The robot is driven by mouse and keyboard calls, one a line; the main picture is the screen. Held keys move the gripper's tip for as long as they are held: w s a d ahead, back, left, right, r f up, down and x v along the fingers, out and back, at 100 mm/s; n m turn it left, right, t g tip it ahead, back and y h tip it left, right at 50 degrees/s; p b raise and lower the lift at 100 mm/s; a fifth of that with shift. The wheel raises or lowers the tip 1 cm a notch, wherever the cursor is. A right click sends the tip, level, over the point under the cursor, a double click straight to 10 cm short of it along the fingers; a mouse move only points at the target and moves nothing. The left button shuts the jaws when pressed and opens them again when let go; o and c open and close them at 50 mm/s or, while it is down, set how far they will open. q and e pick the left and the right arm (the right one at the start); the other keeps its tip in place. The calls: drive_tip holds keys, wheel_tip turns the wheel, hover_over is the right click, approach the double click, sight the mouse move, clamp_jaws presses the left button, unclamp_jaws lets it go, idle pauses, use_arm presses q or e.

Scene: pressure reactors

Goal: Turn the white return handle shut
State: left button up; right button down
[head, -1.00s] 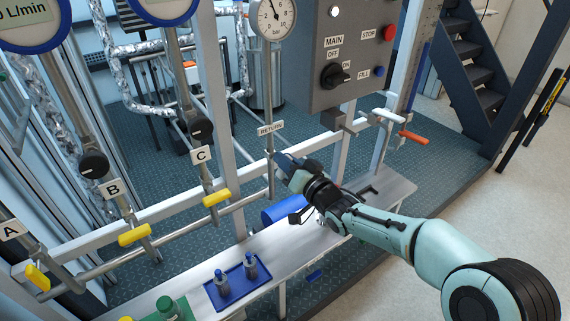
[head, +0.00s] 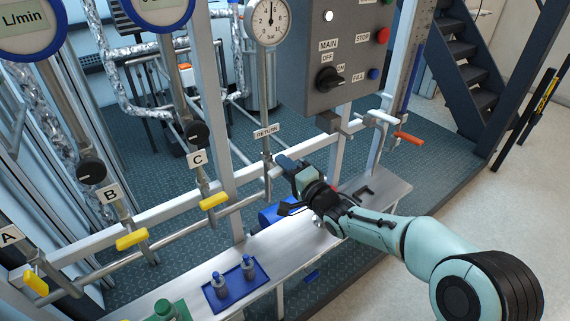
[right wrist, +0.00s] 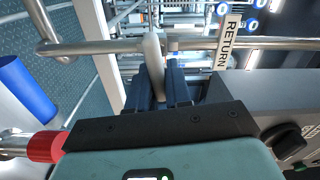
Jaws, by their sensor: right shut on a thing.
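The white return handle (right wrist: 153,60) shows in the right wrist view, on the pipe (right wrist: 95,47) beside the RETURN label (right wrist: 229,42). It stands across the pipe's line. My right gripper (right wrist: 160,85) is shut on it, with one dark finger on each side. In the head view my right gripper (head: 279,166) is at the upright return pipe (head: 267,100), just below the RETURN label (head: 266,131). It largely hides the handle there. My left gripper is not in view.
Yellow handles sit on lines A (head: 35,281), B (head: 132,239) and C (head: 213,201). A gauge (head: 268,20) tops the return pipe. A grey control box (head: 345,60) stands right of it. An orange handle (head: 408,138) is farther right. A blue tray (head: 229,287) holds small bottles on the bench.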

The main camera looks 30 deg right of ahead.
drive_tip(key=shift+f+m, duration=0.15)
drive_tip(key=shift+m, duration=0.65)
drive_tip(key=c, duration=1.1)
unclamp_jaws()
drive_tip(key=shift+c, duration=0.2)
drive_tip(key=s+d, duration=0.1)
drive_tip(key=s, duration=1.2)
drive_tip(key=shift+s, duration=0.25)
